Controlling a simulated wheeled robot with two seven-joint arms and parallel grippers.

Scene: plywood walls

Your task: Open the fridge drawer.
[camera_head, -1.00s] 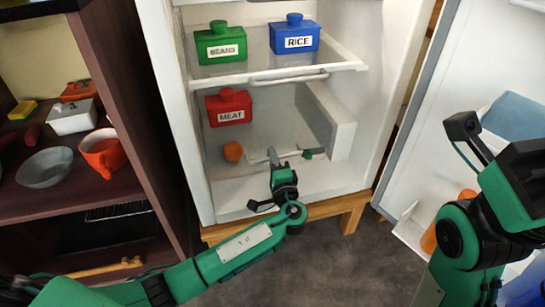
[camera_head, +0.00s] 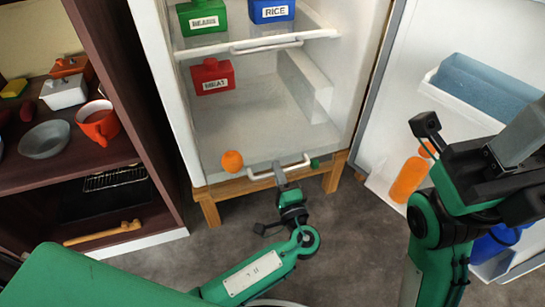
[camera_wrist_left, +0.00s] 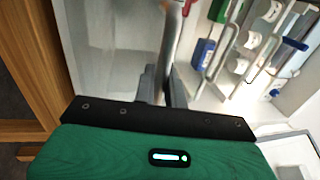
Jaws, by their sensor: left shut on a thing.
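The fridge drawer (camera_head: 210,165) is a pale, clear-sided drawer low in the open white fridge. Its white bar handle (camera_head: 262,175) is at the fridge's front edge. My left gripper (camera_head: 280,174) is shut on the handle near its middle. An orange ball (camera_head: 232,161) and a small green thing (camera_head: 314,163) show by the drawer's front.
A red MEAT box (camera_head: 212,85) is inside the fridge above the drawer. Green (camera_head: 203,26) and blue RICE (camera_head: 272,14) boxes stand on the shelf above. The open fridge door (camera_head: 400,85) is at right, a dark cupboard (camera_head: 120,155) at left.

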